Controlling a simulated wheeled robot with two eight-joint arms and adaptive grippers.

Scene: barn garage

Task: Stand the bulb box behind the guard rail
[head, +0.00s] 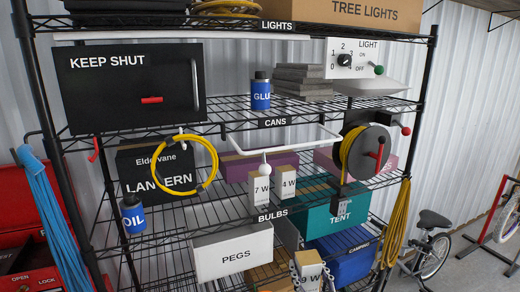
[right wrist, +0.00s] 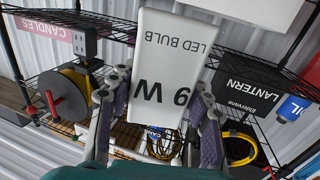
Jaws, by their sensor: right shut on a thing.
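The 9 W bulb box (head: 309,284) is white with a tan top and is low at the front of the rack in the head view. My right gripper (head: 311,272) is shut on it, with one finger on each side. In the right wrist view the box (right wrist: 166,60) reads LED BULB, upside down in the picture, between the fingers (right wrist: 157,115). The white guard rail (head: 290,146), with a round knob, crosses the rack above the BULBS label. A 7 W box (head: 259,189) and a 4 W box (head: 286,182) stand on that shelf, below the bar in the picture. My left gripper is out of view.
A white PEGS bin (head: 232,252) is left of the held box, and a blue bin (head: 345,254) right. A teal TENT box (head: 330,217) stands right of the small boxes.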

